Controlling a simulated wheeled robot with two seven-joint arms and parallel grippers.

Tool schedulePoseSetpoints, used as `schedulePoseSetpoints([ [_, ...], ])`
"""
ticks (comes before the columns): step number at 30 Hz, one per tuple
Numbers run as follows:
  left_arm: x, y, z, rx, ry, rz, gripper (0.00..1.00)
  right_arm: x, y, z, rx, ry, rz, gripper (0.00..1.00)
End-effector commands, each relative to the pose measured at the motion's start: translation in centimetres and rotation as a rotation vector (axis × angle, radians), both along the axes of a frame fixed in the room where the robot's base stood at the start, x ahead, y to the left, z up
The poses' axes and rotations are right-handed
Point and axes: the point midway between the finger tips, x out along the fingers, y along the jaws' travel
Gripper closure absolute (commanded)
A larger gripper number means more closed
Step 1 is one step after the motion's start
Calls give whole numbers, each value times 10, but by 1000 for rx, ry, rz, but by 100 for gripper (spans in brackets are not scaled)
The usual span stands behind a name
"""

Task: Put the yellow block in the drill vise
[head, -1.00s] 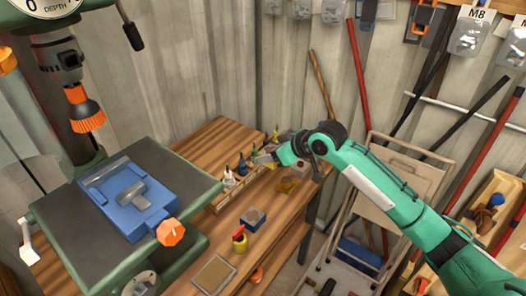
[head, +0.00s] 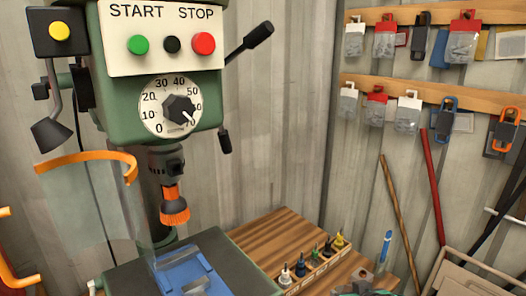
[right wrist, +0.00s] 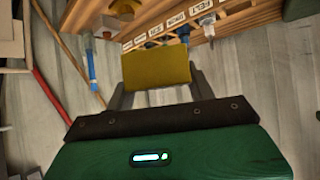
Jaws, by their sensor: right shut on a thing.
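The yellow block (right wrist: 157,62) is held between the fingertips of my right gripper (right wrist: 156,80) in the right wrist view. The drill vise (head: 192,277) is blue and sits on the drill press table, cut off by the bottom edge of the head view. What seems to be a part of my right gripper (head: 362,287) shows at the bottom edge of the head view, to the right of the vise; the block cannot be made out there.
A wooden rack (head: 315,268) with several small bottles stands on the bench, between the press table and my right gripper.

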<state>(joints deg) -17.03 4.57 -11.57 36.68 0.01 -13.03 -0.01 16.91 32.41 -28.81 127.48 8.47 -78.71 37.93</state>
Motion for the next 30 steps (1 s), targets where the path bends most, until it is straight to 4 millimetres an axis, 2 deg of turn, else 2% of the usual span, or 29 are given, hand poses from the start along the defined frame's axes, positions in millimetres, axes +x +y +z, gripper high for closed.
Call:
schedulePoseSetpoints([
  [3, -6, 1, 1, 1, 10, 0, 64, -8, -3, 6, 2, -5, -52, 98],
  [8, -11, 2, 1, 2, 15, 0, 64, -19, -4, 2, 2, -3, -79, 98],
  [15, -12, 2, 1, 2, 16, 1, 64, -56, -4, -16, 1, 2, -76, 98],
  [22, -11, 2, 1, 3, 14, 3, 64, -91, -4, -26, 1, -1, -76, 98],
  [30, -11, 2, 1, 3, 14, 3, 64, -108, -4, -30, 3, -2, -77, 98],
])
